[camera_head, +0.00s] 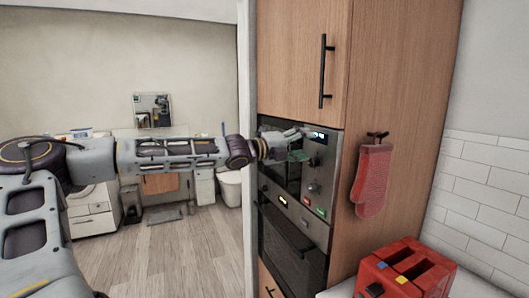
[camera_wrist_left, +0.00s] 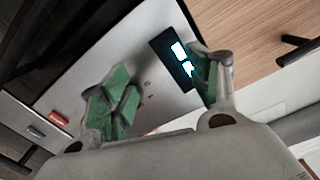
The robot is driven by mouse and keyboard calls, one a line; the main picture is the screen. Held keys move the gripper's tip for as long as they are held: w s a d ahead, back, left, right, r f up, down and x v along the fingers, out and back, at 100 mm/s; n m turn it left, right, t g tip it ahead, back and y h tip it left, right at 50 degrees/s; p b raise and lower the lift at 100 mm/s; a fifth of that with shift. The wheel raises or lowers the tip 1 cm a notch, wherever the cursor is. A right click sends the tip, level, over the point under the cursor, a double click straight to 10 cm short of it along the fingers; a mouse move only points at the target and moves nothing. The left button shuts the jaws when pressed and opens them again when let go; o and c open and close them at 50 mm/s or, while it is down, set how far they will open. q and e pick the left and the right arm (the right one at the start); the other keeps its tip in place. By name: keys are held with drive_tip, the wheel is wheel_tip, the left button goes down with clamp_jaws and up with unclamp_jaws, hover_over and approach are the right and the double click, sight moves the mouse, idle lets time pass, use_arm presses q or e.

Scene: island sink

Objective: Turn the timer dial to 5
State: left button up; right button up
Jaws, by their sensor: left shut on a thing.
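The upper built-in oven (camera_head: 280,172) stands in a wooden tall cabinet. Its steel control panel has a lit display (camera_head: 319,135), which also shows in the left wrist view (camera_wrist_left: 178,58). A knob (camera_head: 313,161) sits below the display, and another knob (camera_head: 313,188) is lower. I cannot read the dial's setting. My left gripper (camera_head: 297,147) reaches across to the panel's upper part. My right gripper is not in view.
A second oven (camera_head: 290,248) sits below. A red oven mitt (camera_head: 372,180) hangs on the cabinet's side. A red toaster (camera_head: 405,270) stands on the counter at the lower right. The floor (camera_head: 170,255) at the left is mostly clear.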

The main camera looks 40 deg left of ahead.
use_arm(q)
drive_tip(key=f+b+v, duration=0.1)
drive_tip(key=v, duration=1.3)
drive_tip(key=shift+s+d, duration=0.15)
drive_tip(key=shift+s, duration=0.15)
idle(1.8)
